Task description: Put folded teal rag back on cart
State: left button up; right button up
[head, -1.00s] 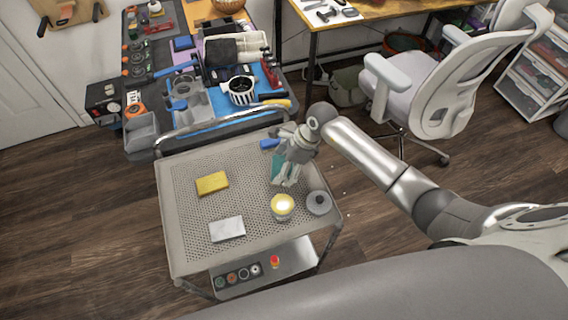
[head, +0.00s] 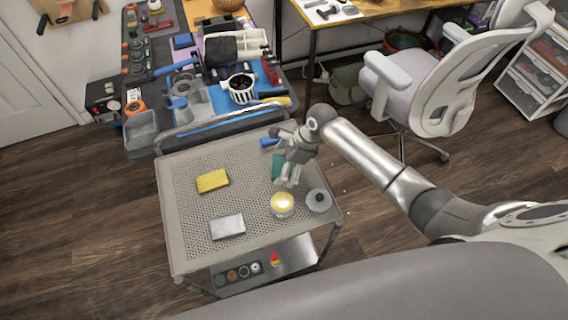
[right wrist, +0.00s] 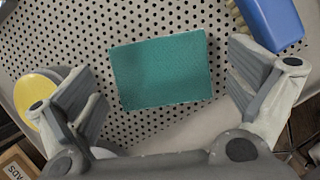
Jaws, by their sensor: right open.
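The folded teal rag (right wrist: 160,72) lies flat on the perforated top of the metal cart (head: 180,240). In the head view the rag (head: 277,166) is partly hidden behind my right gripper (head: 288,182). In the right wrist view my right gripper (right wrist: 172,95) is open, with its two fingers wide apart on either side of the rag. Nothing is held between them, and the rag appears apart from both fingers. My left gripper is not in view.
A yellow sponge (head: 212,181), a whitish block (head: 227,227), a yellow-topped round tin (head: 282,204) and a grey lidded container (head: 319,200) stand on the cart. A blue-handled brush (right wrist: 270,22) lies near the rag. A cluttered workbench (head: 190,132) stands behind.

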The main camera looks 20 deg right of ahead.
jog(key=shift+r, duration=0.1)
jog(key=shift+r, duration=0.2)
jog(key=b+v, duration=0.2)
jog(key=v, duration=0.9)
jog(key=shift+r, duration=0.35)
jog(key=shift+d, duration=0.1)
dwell(0.4)
